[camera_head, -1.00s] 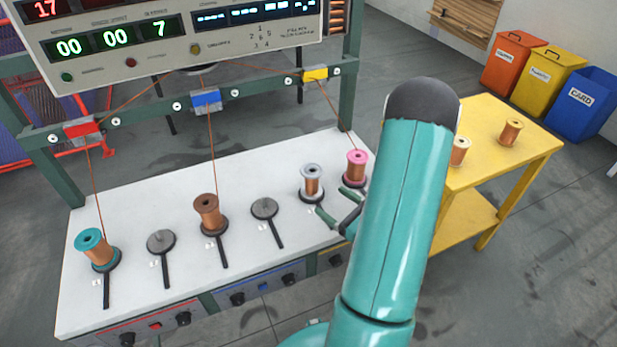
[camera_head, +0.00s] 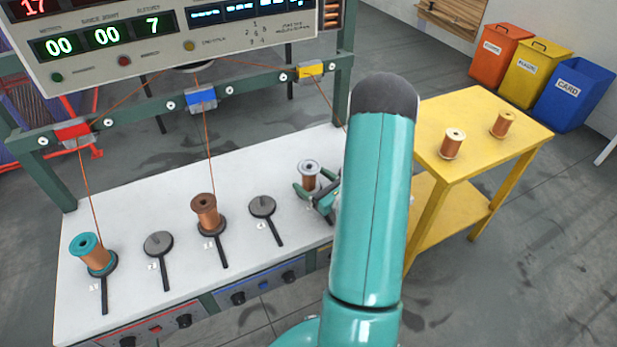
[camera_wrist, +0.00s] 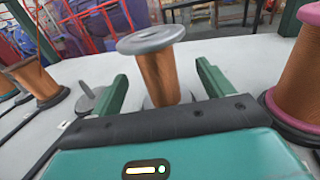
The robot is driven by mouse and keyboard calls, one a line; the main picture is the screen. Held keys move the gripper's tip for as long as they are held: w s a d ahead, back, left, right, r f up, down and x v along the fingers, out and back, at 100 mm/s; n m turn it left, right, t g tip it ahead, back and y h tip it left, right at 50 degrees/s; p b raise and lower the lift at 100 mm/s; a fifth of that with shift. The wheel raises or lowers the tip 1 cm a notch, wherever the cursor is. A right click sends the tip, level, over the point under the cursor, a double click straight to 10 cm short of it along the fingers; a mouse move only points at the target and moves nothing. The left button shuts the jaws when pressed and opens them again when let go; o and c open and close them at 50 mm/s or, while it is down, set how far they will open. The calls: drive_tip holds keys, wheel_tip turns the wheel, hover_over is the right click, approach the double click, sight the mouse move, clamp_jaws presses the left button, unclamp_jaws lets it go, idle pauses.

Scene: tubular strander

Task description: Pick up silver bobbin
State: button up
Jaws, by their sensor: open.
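The silver bobbin (camera_head: 308,172) has a grey top flange and copper wire, and stands upright on its holder on the white table. In the wrist view the silver bobbin (camera_wrist: 158,72) is ahead, between the two green fingers. My gripper (camera_head: 313,196) is open, with its fingers low around the near part of the bobbin. In the wrist view my gripper (camera_wrist: 163,85) shows one finger on each side, with visible gaps to the bobbin. The bobbin's lower end is partly hidden by my gripper.
A pink bobbin (camera_wrist: 295,75) stands close on the right in the wrist view. An empty holder (camera_head: 262,207), a brown bobbin (camera_head: 206,214) and a teal bobbin (camera_head: 92,255) are further left. A yellow table (camera_head: 490,145) with two copper bobbins is at right. A green frame stands behind.

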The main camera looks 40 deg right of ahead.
drive_tip(key=w, duration=0.3)
drive_tip(key=shift+w, duration=0.15)
drive_tip(key=shift+r, duration=0.15)
drive_tip(key=c, duration=1.1)
